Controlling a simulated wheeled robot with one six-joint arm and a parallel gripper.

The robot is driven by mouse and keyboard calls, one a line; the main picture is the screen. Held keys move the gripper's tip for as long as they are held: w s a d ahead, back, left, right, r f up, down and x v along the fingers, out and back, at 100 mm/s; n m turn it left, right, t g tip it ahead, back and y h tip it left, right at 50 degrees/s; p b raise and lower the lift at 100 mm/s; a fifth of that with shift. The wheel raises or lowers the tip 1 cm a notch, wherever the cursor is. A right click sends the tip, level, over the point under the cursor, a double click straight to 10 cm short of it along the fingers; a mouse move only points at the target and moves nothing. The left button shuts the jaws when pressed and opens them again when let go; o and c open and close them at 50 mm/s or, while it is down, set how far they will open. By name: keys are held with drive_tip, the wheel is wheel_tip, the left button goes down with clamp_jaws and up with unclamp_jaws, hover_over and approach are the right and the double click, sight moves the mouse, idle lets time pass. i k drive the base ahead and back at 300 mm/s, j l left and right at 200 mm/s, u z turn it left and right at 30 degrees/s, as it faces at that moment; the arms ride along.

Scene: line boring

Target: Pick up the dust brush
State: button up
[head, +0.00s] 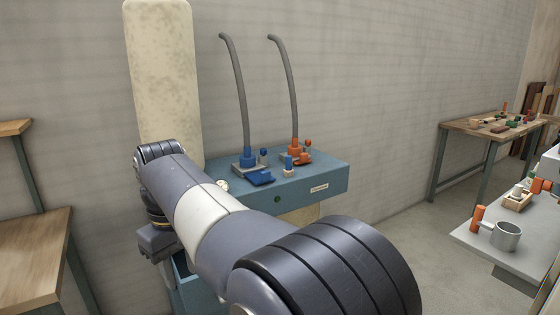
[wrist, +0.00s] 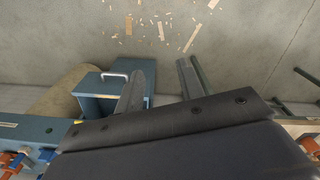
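I cannot pick out the dust brush with certainty. A small upright piece with a blue handle and a pale base (head: 289,166) stands on the blue machine table (head: 317,182) in the head view and may be a brush, but it is too small to tell. My gripper (wrist: 161,68) shows in the wrist view with its two fingers apart and nothing between them. It points down over the floor, where pale chips lie ahead of the fingertips. In the head view my arm covers the lower middle, and the fingers are not clearly seen.
Blue and orange fittings with grey hoses (head: 236,90) stand on the machine table, with a flat blue piece (head: 261,178). A blue box with a handle (wrist: 97,98) is left of the fingers. A wooden bench (head: 30,265) is left; a grey table with a metal cup (head: 505,237) is right.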

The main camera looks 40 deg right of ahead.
sight(288, 172)
drive_tip(key=i+l, duration=0.5)
drive_tip(key=l, duration=0.2)
drive_tip(key=i+l+z, duration=0.15)
drive_tip(key=i+l, duration=0.3)
drive_tip(key=l, duration=0.3)
drive_tip(key=i+l, duration=0.65)
drive_tip(key=l, duration=0.35)
drive_tip(key=i+l, duration=0.1)
drive_tip(key=l, duration=0.35)
drive_tip(key=z, duration=0.05)
